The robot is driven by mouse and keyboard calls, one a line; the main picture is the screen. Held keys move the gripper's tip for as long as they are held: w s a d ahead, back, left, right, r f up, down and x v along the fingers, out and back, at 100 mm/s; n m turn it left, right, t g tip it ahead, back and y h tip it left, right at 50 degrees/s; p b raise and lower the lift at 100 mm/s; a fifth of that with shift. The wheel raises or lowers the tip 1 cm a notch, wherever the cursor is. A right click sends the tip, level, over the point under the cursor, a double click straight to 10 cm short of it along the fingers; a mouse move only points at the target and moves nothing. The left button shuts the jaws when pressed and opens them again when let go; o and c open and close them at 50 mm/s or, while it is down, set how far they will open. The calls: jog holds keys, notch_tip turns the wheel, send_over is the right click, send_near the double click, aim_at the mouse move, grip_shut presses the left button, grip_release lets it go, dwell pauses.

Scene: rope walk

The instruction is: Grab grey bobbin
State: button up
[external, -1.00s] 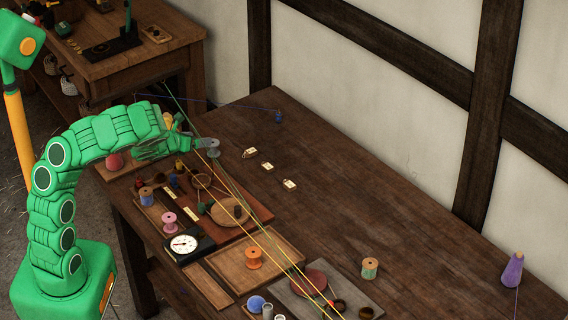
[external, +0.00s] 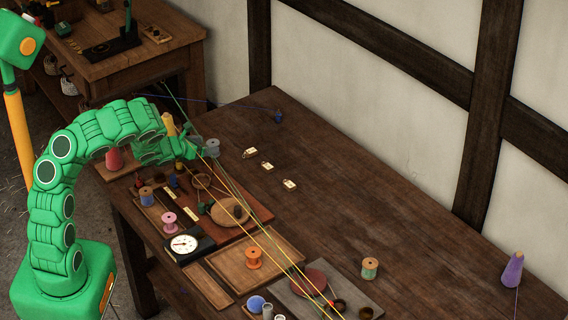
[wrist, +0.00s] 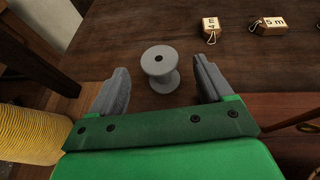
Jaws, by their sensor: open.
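The grey bobbin (external: 212,147) stands upright on the dark wooden table, near its left edge in the external view. In the wrist view the grey bobbin (wrist: 160,68) stands ahead of my gripper (wrist: 158,85), centred between the two grey fingers and at about the level of their tips. My gripper is open and empty, with a gap on both sides of the bobbin. In the external view my gripper (external: 196,149) is close to the bobbin, on its left; its fingers are hard to make out there.
Labelled wooden tags (wrist: 211,29) lie beyond the bobbin. A yellow spool (wrist: 28,136) stands close on the left in the wrist view. Stretched cords (external: 240,200) run above the table.

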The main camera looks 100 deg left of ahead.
aim_at(216, 140)
jog(key=shift+x, duration=3.1)
jog(key=shift+r, duration=0.1)
jog(key=shift+c, duration=0.3)
jog(key=c, duration=1.1)
jog(key=shift+o, duration=0.2)
jog(key=shift+r, duration=0.1)
jog(key=shift+r, duration=0.9)
jog(key=s+d+r, duration=0.6)
jog(key=d+r, duration=0.5)
jog(key=d, duration=0.1)
jog(key=shift+d, duration=0.25)
